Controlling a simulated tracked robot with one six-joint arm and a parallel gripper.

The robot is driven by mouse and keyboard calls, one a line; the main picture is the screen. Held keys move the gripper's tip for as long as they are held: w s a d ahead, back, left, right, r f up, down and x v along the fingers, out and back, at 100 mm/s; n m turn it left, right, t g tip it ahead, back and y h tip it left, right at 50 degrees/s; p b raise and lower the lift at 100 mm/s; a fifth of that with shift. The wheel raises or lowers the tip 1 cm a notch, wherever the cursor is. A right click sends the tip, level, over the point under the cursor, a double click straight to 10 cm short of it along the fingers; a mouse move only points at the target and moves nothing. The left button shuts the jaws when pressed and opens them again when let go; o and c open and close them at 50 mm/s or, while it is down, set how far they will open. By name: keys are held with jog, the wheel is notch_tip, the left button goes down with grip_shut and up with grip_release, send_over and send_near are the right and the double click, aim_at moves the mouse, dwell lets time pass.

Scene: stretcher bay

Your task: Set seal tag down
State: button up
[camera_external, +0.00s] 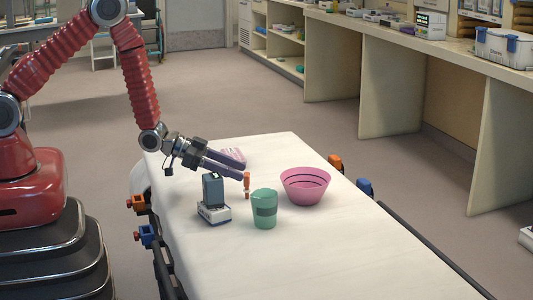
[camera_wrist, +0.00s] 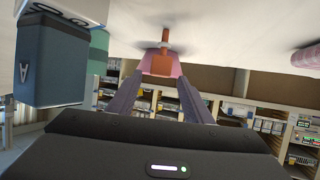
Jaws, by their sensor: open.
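The seal tag (camera_external: 246,186) appears to be the small orange upright piece on the white stretcher sheet, just by the fingertips of my gripper (camera_external: 241,170). In the wrist view, whose picture is turned over with the sheet at the top, the orange piece (camera_wrist: 165,38) stands beyond my open gripper (camera_wrist: 160,88). It lies in line with the gap between the two fingers, and I see a gap between them and it. The fingers hold nothing. The pink bowl (camera_wrist: 160,67) shows behind it there.
On the sheet (camera_external: 330,250), a green cup (camera_external: 264,210) and a dark grey block on a white base (camera_external: 213,200) stand in front of my gripper. The pink bowl (camera_external: 306,187) is to the right. A pink striped item (camera_external: 233,156) lies behind. The near right sheet is clear.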

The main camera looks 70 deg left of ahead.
jog(key=v, duration=0.9)
jog(key=shift+s, duration=0.3)
jog(key=shift+a+r, duration=0.15)
jog(key=shift+r, duration=0.05)
jog(key=s+a+r+n+g+y, duration=0.1)
jog(key=s+a+r+g+y, duration=0.15)
jog(key=r, duration=0.65)
jog(key=s+a+r+n+g+y, duration=0.1)
jog(key=s+a+r+y, duration=0.25)
jog(key=r, duration=0.55)
jog(key=s+d+r+n+g, duration=0.1)
jog(key=s+r, duration=0.3)
jog(key=s, duration=0.7)
jog(key=s+d+r+n+g, duration=0.1)
jog(key=s+r, duration=0.4)
jog(key=s, duration=0.6)
jog(key=shift+s+d+g+h, duration=0.2)
jog(key=shift+d+g+h, duration=0.35)
jog(key=shift+d, duration=0.65)
